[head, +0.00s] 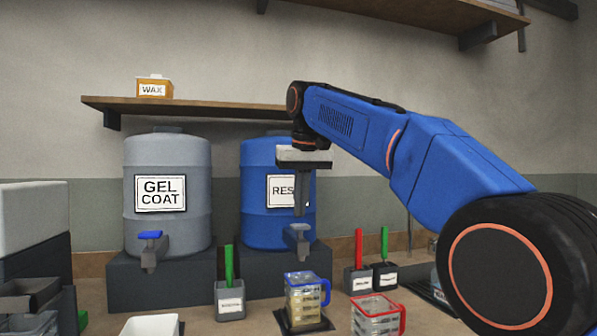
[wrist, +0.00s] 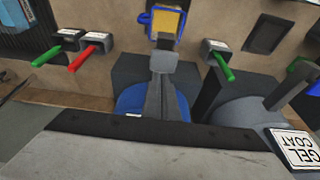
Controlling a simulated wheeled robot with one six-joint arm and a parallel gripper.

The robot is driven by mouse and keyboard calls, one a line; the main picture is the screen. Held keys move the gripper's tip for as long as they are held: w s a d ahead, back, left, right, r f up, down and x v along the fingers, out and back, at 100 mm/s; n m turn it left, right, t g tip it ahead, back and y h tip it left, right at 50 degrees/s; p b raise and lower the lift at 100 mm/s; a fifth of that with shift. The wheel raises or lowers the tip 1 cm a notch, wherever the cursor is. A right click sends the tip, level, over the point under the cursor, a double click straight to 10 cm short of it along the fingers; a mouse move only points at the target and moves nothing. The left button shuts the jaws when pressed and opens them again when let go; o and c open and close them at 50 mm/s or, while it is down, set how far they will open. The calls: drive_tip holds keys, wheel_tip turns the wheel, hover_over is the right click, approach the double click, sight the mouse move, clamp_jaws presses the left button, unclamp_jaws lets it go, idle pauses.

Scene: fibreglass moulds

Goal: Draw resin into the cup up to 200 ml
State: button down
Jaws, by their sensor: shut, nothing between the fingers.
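The blue resin drum (head: 255,228), its label partly hidden by my gripper, stands on a dark block. Its grey tap (head: 299,243) projects at the front. A clear cup with a blue rim and handle (head: 305,301) stands below the tap on a dark pad (head: 284,323). Amber resin shows in this cup, also in the wrist view (wrist: 166,22); its level against the marks is too small to read. My gripper (head: 300,213) is shut and empty, pointing down just above the tap. Whether it touches the tap is unclear.
The grey gel coat drum (head: 165,235) with a blue-handled tap (head: 149,243) stands left. A red-rimmed cup (head: 376,315) stands at front right. Holders with green (head: 229,268) and red (head: 358,250) handles flank the resin cup. A shelf (head: 200,106) with a wax box runs above.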

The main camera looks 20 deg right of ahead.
drive_tip(key=v, duration=1)
drive_tip(key=shift+r, duration=0.35)
idle(1.1)
